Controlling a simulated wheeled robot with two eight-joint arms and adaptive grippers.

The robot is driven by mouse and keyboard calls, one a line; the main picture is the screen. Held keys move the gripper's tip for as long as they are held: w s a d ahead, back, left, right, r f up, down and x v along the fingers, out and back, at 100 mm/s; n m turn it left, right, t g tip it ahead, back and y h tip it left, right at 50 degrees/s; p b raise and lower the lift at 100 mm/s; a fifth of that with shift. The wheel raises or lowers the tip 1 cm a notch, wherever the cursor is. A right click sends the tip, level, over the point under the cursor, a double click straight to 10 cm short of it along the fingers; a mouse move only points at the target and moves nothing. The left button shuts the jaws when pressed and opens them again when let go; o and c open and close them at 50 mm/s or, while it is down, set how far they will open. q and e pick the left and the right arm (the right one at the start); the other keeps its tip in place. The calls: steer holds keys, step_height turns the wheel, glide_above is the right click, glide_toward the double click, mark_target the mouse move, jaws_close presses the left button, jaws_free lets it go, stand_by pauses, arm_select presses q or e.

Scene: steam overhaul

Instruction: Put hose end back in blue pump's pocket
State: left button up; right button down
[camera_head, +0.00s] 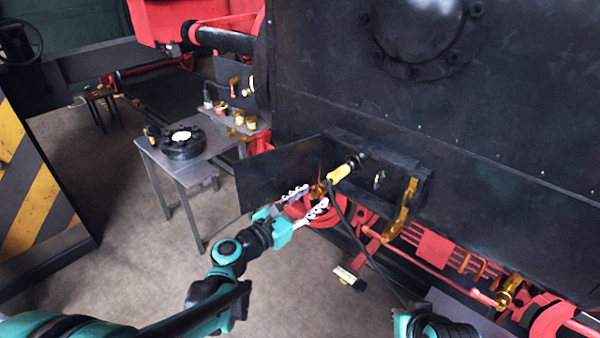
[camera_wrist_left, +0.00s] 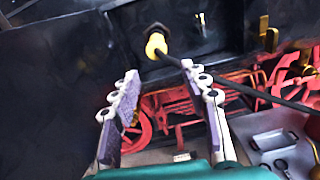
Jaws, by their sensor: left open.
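The yellow hose end (camera_head: 340,173) sits at a black fitting (camera_head: 356,160) on the dark engine side, and its black hose hangs down from it. In the left wrist view the yellow hose end (camera_wrist_left: 155,43) is beyond my fingertips, roughly between them, with the hose running off to the lower right. My left gripper (camera_head: 313,196) is open and empty, just short of and below-left of the hose end; its fingers also show in the wrist view (camera_wrist_left: 161,76). I make out no blue pump or pocket. My right gripper is not visible.
A grey table (camera_head: 172,168) with a round black part (camera_head: 184,142) stands left of the engine. A dark open flap (camera_head: 280,170) is beside the fitting. A brass lever (camera_head: 402,208) and red pipework (camera_head: 435,250) lie to the right. Floor between is mostly clear.

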mark_target(331, 179)
arm_select(q)
steer(key=shift+n, duration=0.6)
steer(key=x, duration=0.6)
steer(key=r+x, duration=0.1)
steer(key=x, duration=0.2)
steer(key=shift+b, duration=0.3)
steer(key=shift+w+d, duration=0.1)
steer(key=shift+w, duration=0.2)
steer(key=shift+c, duration=0.3)
jaws_close()
steer(key=shift+s, duration=0.1)
steer(key=shift+v, duration=2.45)
